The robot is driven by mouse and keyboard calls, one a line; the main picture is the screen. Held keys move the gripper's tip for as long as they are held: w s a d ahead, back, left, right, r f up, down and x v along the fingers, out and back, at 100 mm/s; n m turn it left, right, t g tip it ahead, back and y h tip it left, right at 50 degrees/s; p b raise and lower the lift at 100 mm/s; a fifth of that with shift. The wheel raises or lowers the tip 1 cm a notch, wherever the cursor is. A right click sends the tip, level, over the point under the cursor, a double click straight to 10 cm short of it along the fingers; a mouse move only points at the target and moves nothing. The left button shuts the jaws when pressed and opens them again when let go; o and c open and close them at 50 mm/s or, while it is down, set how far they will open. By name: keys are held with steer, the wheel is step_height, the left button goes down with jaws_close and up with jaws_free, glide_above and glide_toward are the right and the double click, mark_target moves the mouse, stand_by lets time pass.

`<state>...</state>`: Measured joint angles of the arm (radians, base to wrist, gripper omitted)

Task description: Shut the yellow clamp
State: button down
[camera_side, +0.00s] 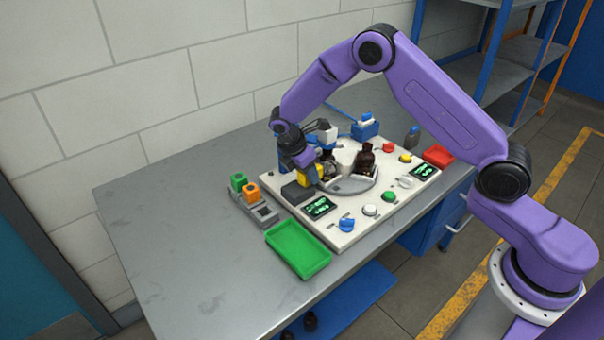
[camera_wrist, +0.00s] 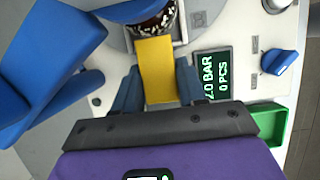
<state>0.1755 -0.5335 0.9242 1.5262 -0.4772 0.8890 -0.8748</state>
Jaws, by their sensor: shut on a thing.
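The yellow clamp (camera_wrist: 157,55) lies between the two blue fingers of my gripper (camera_wrist: 157,88) in the wrist view, and the fingers are shut on it. Its far end reaches the edge of a dark round bottle (camera_wrist: 152,22) with pale contents or markings, partly cut off by the frame. In the side view, the yellow clamp (camera_side: 312,175) is at the left of the white panel, just below my gripper (camera_side: 303,162), which partly hides it. I cannot tell the clamp's exact angle.
An amber bottle (camera_side: 365,157) stands on the grey round plate (camera_side: 352,186). A display (camera_wrist: 214,75) and a blue knob (camera_wrist: 279,62) are close on the right. A large blue part (camera_wrist: 45,45) is close on the left. A green tray (camera_side: 297,250) lies in front of the panel.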

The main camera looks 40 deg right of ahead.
steer(key=c, duration=0.7)
jaws_free()
steer(key=shift+d, duration=0.35)
steer(key=shift+a, duration=0.15)
steer(key=shift+a+r, duration=0.1)
steer(key=shift+r, duration=0.15)
steer(key=v, duration=1.7)
steer(key=shift+f, duration=0.1)
